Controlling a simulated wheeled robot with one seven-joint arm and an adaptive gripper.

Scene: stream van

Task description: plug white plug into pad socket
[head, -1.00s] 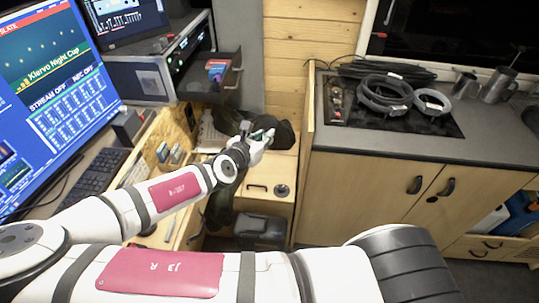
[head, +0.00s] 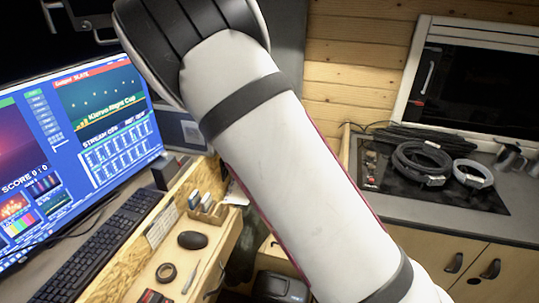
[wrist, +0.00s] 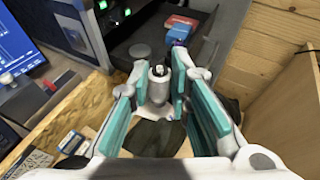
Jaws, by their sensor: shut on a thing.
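In the wrist view my gripper (wrist: 160,72) has its teal-padded fingers closed around a small whitish cylinder with a dark tip, which looks like the white plug (wrist: 158,87). The plug points away from the wrist, toward an open dark drawer (wrist: 200,42). Nothing in view can be clearly made out as the pad socket. A small round grey-green disc (wrist: 140,50) lies in the dark drawer, ahead of the plug and apart from it. In the head view my raised arm covers the middle, and my gripper is hidden.
Red and blue boxes (wrist: 180,27) lie in the drawer. The wooden desk edge (wrist: 62,112) is at left in the wrist view.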

